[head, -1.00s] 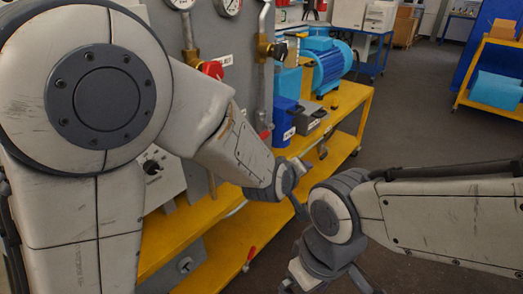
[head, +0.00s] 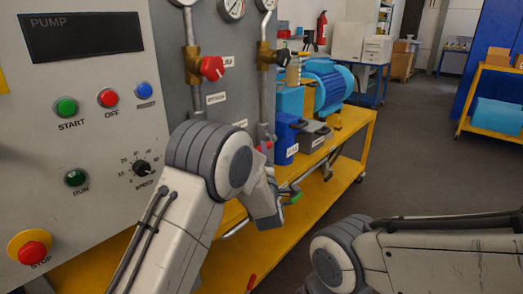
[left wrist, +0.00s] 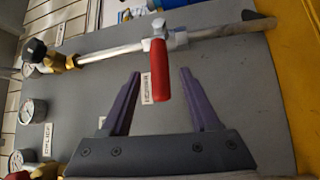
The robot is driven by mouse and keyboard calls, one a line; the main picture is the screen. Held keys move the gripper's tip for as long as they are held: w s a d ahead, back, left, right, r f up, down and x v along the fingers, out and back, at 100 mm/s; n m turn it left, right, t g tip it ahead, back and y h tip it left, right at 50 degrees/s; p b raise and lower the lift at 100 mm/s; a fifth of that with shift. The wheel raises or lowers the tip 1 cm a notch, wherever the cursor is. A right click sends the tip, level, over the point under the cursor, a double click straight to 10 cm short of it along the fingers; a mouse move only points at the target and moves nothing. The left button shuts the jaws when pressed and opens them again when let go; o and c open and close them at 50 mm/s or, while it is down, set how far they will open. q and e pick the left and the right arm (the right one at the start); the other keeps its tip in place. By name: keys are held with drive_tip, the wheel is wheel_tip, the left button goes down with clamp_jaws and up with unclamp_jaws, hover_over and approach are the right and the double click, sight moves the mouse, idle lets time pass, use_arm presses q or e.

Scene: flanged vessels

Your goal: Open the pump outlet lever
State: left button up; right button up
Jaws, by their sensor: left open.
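A red lever (left wrist: 160,70) sits on a metal pipe (left wrist: 110,53) in the left wrist view, its handle pointing across the pipe. A small label (left wrist: 147,88) is on the grey panel beside it. My left gripper (left wrist: 160,76) is open, with its purple fingers on either side of the lever handle in the picture; I cannot tell whether they touch it. In the head view, a red lever (head: 266,146) shows on the right-hand pipe, partly behind my left arm. My left wrist (head: 264,202) hides the left fingers there. My right gripper is out of view.
A pump control box (head: 90,150) with buttons stands at left. A red-knobbed valve (head: 208,67) and gauges are on the panel. The blue motor (head: 325,85) is on the yellow bench (head: 355,100). A green handle (head: 293,196) is low near my left wrist. Open floor lies at right.

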use_arm(q)
drive_tip(key=shift+x, duration=1.9)
clamp_jaws()
